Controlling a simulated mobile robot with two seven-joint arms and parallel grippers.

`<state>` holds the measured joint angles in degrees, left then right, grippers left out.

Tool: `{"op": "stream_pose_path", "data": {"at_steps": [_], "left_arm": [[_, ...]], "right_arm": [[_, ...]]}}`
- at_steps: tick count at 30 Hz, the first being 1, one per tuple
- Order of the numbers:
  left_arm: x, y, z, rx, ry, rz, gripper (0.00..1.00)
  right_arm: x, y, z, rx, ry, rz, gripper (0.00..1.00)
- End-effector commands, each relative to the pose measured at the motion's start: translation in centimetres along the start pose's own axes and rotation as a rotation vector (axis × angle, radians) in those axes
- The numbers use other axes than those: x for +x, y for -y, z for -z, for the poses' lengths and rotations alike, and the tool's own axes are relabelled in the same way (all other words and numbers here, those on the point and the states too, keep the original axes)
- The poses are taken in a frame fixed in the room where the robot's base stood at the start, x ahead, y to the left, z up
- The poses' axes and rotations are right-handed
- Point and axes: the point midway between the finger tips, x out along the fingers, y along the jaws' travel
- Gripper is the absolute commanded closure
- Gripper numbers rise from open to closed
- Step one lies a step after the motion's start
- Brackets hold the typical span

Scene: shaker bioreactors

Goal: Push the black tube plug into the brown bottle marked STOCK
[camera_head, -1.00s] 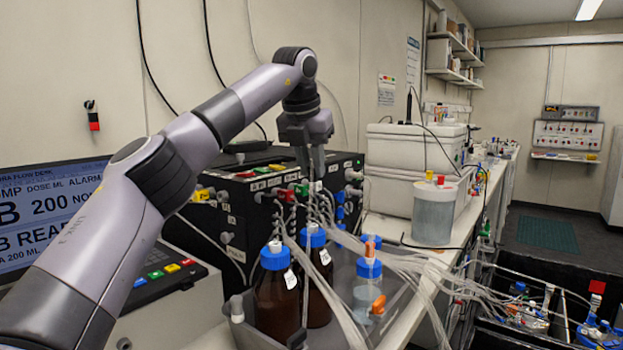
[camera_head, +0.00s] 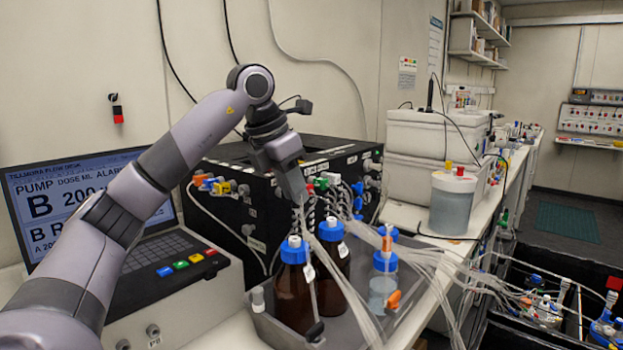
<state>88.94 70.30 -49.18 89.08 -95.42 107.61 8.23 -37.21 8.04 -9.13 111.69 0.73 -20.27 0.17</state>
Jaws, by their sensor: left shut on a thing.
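Two brown bottles with blue caps stand side by side in the grey tray, a front one (camera_head: 292,300) and one behind it (camera_head: 333,262). Each has a small white tag, too small to read, so I cannot tell which is marked STOCK. My left gripper (camera_head: 300,198) is above the bottles, in front of the black pump box, shut on a pale tube (camera_head: 309,250). The fingertips are partly lost among other tubes. My right gripper is not in view.
A clear bottle (camera_head: 381,290) with blue cap and orange fittings stands right of the brown ones in the grey tray (camera_head: 268,325). Many pale tubes cross rightward from the pump box (camera_head: 255,187). A control unit with screen (camera_head: 50,195) stands left.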

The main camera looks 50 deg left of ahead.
Motion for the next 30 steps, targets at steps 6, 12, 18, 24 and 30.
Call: {"op": "stream_pose_path", "data": {"at_steps": [6, 12, 18, 24, 30], "left_arm": [[-0.2, 0.0, 0.7, 0.013, 0.000, 0.007, 1.00], [0.6, 0.0, 1.1, 0.012, -0.001, 0.006, 1.00], [2.0, 0.0, 1.6, 0.012, 0.000, 0.006, 1.00], [3.5, 0.0, 2.2, 0.012, 0.000, 0.006, 1.00], [3.4, 0.0, 2.2, 0.012, 0.000, 0.006, 1.00]], "right_arm": [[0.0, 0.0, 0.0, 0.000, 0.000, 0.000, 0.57], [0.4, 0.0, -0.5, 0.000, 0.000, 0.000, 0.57], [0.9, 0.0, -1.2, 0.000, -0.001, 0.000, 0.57], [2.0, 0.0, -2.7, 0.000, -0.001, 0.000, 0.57], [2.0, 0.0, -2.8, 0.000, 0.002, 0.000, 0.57]]}}
